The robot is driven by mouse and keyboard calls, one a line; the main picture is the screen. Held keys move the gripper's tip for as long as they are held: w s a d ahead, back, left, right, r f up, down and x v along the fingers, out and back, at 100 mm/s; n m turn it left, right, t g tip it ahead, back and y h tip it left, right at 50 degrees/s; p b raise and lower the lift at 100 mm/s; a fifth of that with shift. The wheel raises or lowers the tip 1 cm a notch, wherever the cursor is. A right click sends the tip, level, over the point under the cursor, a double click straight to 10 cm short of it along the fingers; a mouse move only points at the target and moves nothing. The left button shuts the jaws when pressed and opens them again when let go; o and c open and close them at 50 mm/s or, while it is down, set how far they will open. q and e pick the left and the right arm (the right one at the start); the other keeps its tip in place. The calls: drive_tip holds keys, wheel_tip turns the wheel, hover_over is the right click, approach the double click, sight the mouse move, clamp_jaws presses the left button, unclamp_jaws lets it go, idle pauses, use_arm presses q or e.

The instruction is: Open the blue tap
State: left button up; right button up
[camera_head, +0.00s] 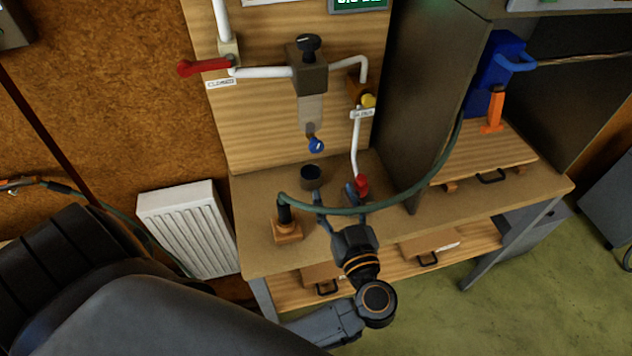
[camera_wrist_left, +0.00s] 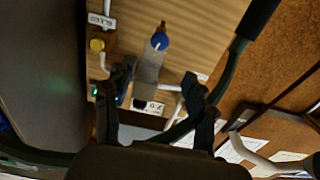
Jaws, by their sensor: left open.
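The blue tap (camera_head: 316,146) sits at the lower end of a clear filter bowl (camera_head: 311,110) on the wooden panel. In the left wrist view the blue tap (camera_wrist_left: 160,41) lies beyond the fingertips, roughly between them and apart from both. My left gripper (camera_head: 337,193) is open and empty, over the bench and below the tap in the head view. Its two spread fingers also show in the left wrist view (camera_wrist_left: 157,72). My right gripper is not in view.
A dark cup (camera_head: 311,177) stands on the bench below the tap. A green hose (camera_head: 400,197) crosses in front of the gripper. A red lever (camera_head: 205,66), a yellow knob (camera_head: 368,100) and a red-tipped white pipe (camera_head: 356,145) are nearby.

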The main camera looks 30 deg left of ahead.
use_arm(q)
drive_tip(key=w+d+r+m+t+h, duration=0.4)
drive_tip(key=d+r+m+t+h, duration=0.2)
drive_tip(key=d+r+t+h, duration=0.3)
drive_tip(key=s+d+f+m+g+h, duration=0.1)
drive_tip(key=s+d+m+g+h, duration=0.2)
drive_tip(key=d+m+h, duration=0.8)
drive_tip(key=s+a+f+n+g+y, duration=0.1)
drive_tip(key=s+a+f+g, duration=0.3)
drive_tip(key=f, duration=0.4)
drive_tip(key=s+a+f+n+g+y, duration=0.1)
drive_tip(key=s+a+f+g, duration=0.3)
drive_tip(key=f, duration=0.5)
drive_tip(key=s+a+f+n+g+y, duration=0.2)
drive_tip(key=s+a+f+g, duration=0.3)
drive_tip(key=a+f, duration=0.3)
drive_tip(key=shift+s+f+y+b, duration=0.3)
drive_tip(key=shift+s+y, duration=0.1)
drive_tip(key=shift+s, duration=0.1)
